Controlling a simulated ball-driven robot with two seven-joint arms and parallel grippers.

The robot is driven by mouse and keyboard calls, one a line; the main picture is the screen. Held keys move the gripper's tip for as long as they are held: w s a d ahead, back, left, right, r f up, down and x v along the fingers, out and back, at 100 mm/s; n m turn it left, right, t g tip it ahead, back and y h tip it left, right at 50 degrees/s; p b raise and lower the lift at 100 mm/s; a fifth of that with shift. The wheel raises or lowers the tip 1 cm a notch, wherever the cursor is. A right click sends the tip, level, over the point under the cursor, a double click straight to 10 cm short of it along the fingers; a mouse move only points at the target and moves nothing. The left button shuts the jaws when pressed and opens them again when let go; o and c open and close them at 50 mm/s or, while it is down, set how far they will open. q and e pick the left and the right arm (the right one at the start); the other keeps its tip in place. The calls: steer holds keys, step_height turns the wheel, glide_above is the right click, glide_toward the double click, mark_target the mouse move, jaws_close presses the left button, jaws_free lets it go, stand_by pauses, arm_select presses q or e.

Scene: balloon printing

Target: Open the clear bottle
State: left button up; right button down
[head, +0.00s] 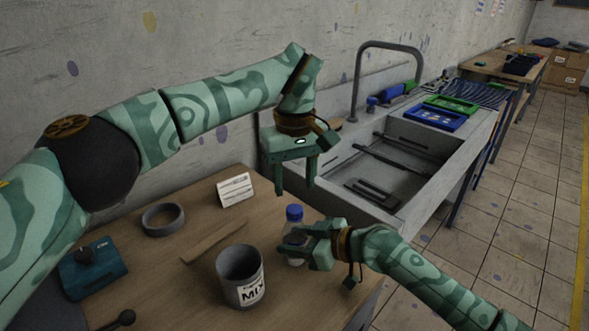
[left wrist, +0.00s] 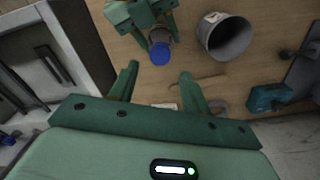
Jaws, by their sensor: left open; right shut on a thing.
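The clear bottle (head: 294,258) stands upright on the wooden table with its blue cap (head: 294,213) on top. My right gripper (head: 291,243) is shut around the bottle's body below the cap. My left gripper (head: 295,190) is open and empty, above and slightly behind the bottle, with its fingers pointing down. In the left wrist view, the blue cap (left wrist: 160,53) shows beyond my left fingertips (left wrist: 160,72), and my right gripper (left wrist: 145,25) holds the bottle there. Much of the bottle is hidden by the right gripper.
A grey cup marked MIX (head: 240,275) stands left of the bottle. A wooden stick (head: 212,242), a grey ring (head: 163,218), a white card (head: 235,190) and a teal device (head: 93,268) are on the table (head: 190,285). A sink (head: 385,170) adjoins at the right.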

mark_target(294, 209)
arm_select(q)
step_height(294, 209, down, 6)
steer(key=shift+f, duration=0.1)
